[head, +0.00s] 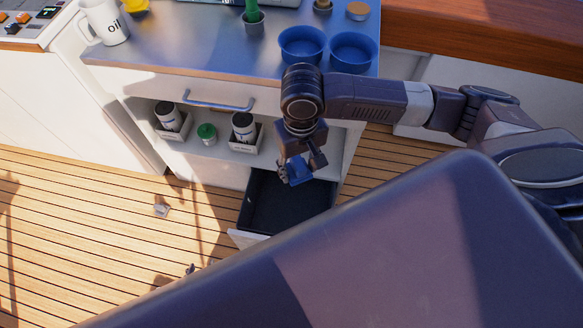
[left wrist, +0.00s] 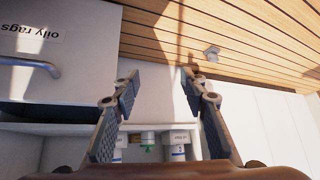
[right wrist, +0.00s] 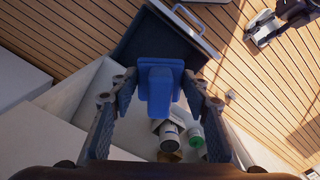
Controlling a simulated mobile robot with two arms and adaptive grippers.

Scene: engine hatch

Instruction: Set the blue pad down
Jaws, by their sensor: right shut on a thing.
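The blue pad (head: 299,172) is held in my right gripper (head: 300,165), which is shut on it above the open drawer (head: 268,205). In the right wrist view the pad (right wrist: 158,88) sits between the fingertips, in front of the dark drawer interior (right wrist: 150,42). The drawer is pulled out below the shelf and its visible floor is bare. In the left wrist view my left gripper (left wrist: 166,95) is open and empty. The drawer front (left wrist: 75,70) there carries an "oily rags" label. In the head view the left gripper is mostly hidden.
The cabinet top holds two blue bowls (head: 302,46) (head: 352,50), a mug marked oil (head: 105,22) and a green-handled item (head: 252,14). The shelf holds white bottles (head: 243,126) in small boxes and a green-lidded jar (head: 207,134). A small grey object (head: 161,210) lies on the wooden floor.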

